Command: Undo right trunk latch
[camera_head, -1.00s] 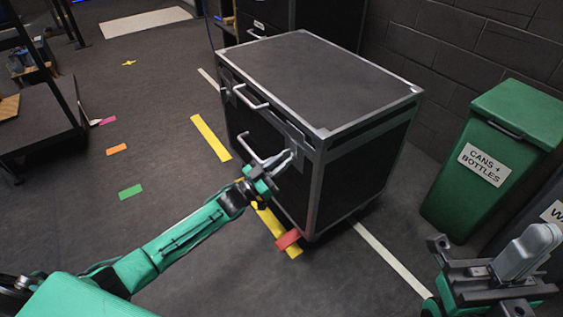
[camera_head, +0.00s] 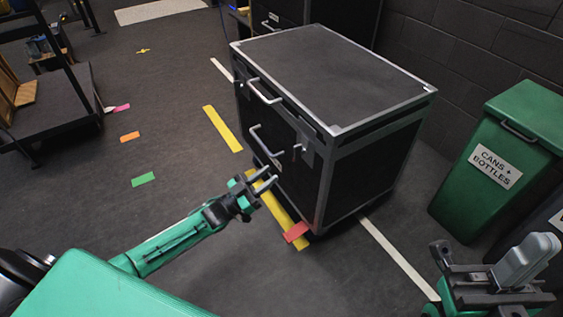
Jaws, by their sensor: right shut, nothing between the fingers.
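The black trunk (camera_head: 335,78) with silver edges stands upright on the floor, lid down. Its right latch (camera_head: 298,150) is a small metal piece near the front right corner; whether it is fastened is too small to tell. Two silver handles, an upper one (camera_head: 264,92) and a lower one (camera_head: 267,140), are on the front face. My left gripper (camera_head: 269,179) is open and empty, in front of the trunk, below and left of the latch and apart from it. My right gripper (camera_head: 495,270) is at the bottom right, shut and empty, far from the latch.
A green bin (camera_head: 505,150) labelled cans and bottles stands right of the trunk. Yellow tape (camera_head: 223,128), a red marker (camera_head: 296,232) and a green marker (camera_head: 143,180) lie on the floor. A dark cart (camera_head: 50,110) stands at the left. Floor left of the trunk is open.

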